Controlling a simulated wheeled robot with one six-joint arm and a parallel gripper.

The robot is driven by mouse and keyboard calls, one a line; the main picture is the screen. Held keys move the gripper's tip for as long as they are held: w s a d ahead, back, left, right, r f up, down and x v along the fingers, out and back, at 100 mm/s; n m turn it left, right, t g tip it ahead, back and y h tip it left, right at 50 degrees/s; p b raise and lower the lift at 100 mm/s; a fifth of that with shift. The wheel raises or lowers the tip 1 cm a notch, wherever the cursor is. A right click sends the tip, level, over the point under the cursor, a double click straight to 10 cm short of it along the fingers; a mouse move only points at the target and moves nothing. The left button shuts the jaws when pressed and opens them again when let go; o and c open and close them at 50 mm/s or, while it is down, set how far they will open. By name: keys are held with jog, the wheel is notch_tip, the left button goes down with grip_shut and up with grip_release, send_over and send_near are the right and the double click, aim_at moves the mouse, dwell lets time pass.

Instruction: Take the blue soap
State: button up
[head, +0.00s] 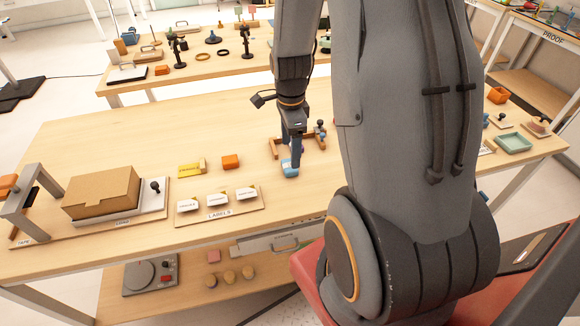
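The blue soap (289,172) is a small light-blue block near the middle of the wooden table (110,150). My gripper (292,160) points down right at the soap, with a finger along its right side and over part of it. The fingers overlap the soap in this view, so I cannot tell whether they are shut on it or only around it. I also cannot tell whether the soap rests on the table or is slightly raised.
A wooden frame (275,147) stands just behind my gripper. A labels board (219,214) and a cardboard box (101,193) are at the front left. My arm hides the table's right part.

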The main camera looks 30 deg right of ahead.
aim_at(289, 165)
jog(key=shift+w+a+f+p, duration=0.1)
jog(key=shift+f+p, duration=0.5)
jog(key=shift+f, duration=0.95)
jog(key=shift+a+f+p, duration=0.1)
jog(key=shift+f+p, duration=0.5)
jog(key=shift+f, duration=0.9)
jog(key=c, duration=1.2)
jog(key=shift+o, duration=0.2)
